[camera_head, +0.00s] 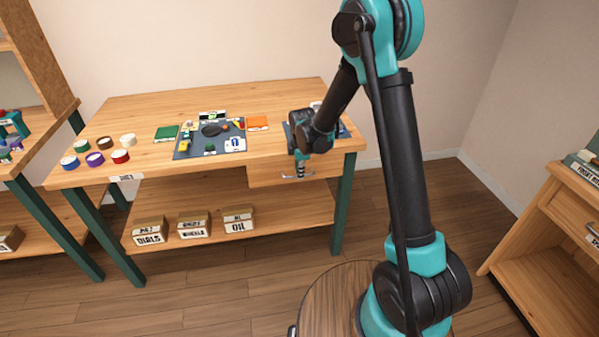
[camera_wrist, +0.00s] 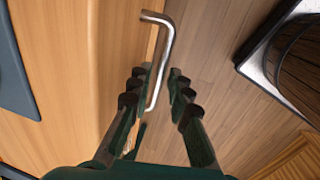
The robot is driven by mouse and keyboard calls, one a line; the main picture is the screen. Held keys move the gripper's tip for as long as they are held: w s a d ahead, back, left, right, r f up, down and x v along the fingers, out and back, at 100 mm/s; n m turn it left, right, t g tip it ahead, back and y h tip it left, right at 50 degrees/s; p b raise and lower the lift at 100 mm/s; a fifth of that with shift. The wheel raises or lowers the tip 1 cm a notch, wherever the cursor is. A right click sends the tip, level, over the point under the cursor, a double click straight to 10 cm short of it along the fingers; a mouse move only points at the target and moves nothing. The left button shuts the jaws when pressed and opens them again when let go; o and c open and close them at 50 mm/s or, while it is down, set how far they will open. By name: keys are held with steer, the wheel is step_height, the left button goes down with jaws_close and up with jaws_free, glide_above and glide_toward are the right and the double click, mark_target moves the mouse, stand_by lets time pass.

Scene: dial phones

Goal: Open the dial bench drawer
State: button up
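The dial bench (camera_head: 130,100) stands against the wall. Its drawer (camera_head: 264,173) is under the right end of the top, and its front looks flush with the bench. The drawer's silver bar handle (camera_head: 299,177) is partly hidden by my gripper (camera_head: 300,163). In the wrist view the bent metal handle (camera_wrist: 163,58) juts from the wooden front, and its lower part lies between the two dark fingertips of my gripper (camera_wrist: 160,82). The fingers are apart, with a gap between the bar and the right finger. Contact with the left finger is unclear.
On the bench top are a dark mat (camera_head: 185,152) with small parts, a green pad (camera_head: 166,133), an orange pad (camera_head: 257,123) and several coloured rolls. Labelled boxes (camera_head: 194,225) sit on the lower shelf. Another wooden cabinet (camera_head: 560,220) stands right. Floor before the drawer is clear.

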steer(key=shift+f, duration=0.1)
steer(key=shift+c, duration=0.5)
jaws_close()
